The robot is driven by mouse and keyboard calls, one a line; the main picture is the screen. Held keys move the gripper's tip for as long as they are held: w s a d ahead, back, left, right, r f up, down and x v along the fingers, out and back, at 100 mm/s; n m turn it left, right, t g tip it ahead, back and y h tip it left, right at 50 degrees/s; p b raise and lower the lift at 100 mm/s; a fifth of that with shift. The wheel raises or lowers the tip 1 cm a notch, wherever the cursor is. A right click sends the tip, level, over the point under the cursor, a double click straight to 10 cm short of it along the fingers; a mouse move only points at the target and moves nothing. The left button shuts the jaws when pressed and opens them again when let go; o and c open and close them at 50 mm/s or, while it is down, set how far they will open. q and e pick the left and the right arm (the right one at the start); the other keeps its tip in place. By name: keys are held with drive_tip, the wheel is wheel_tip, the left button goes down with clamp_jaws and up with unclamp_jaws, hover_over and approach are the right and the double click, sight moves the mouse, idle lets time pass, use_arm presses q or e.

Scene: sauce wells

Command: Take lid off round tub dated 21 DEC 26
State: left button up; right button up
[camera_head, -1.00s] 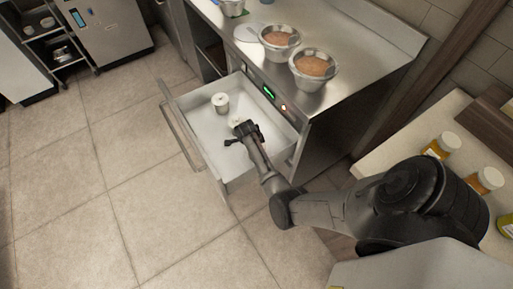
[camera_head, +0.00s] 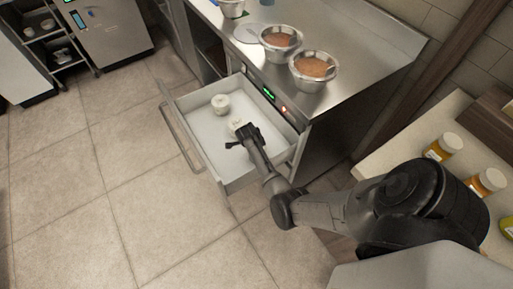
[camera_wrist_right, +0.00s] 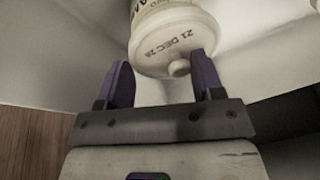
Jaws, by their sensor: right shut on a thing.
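The round tub (camera_wrist_right: 165,17) is cream-white, with dark label lettering on its side, and "21 DEC 26" is printed on its pale lid (camera_wrist_right: 160,52). The lid has a small round knob and appears seated on the tub. In the right wrist view my right gripper (camera_wrist_right: 163,75) has its two fingers on either side of the lid and is shut on it. In the head view the right gripper (camera_head: 238,136) is inside the open drawer (camera_head: 205,150), partly covering the tub (camera_head: 236,124). A second white tub (camera_head: 221,105) stands farther back in the drawer. My left gripper is out of view.
Above the drawer, a steel counter (camera_head: 355,50) holds two metal bowls of reddish-brown food (camera_head: 314,67) (camera_head: 281,40). Several yellow-brown jars with white lids (camera_head: 444,147) stand on the right-hand counter. The floor at left is clear.

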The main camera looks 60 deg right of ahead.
drive_tip(key=shift+r+p, duration=0.3)
drive_tip(key=shift+r, duration=0.2)
drive_tip(key=r+p, duration=0.1)
drive_tip(key=r, duration=0.1)
drive_tip(key=r+p, duration=0.1)
drive_tip(key=r, duration=0.1)
drive_tip(key=shift+s, duration=0.4)
drive_tip(key=s+r+p, duration=0.3)
drive_tip(key=s+r, duration=0.3)
drive_tip(key=s, duration=0.5)
drive_tip(key=shift+d, duration=0.35)
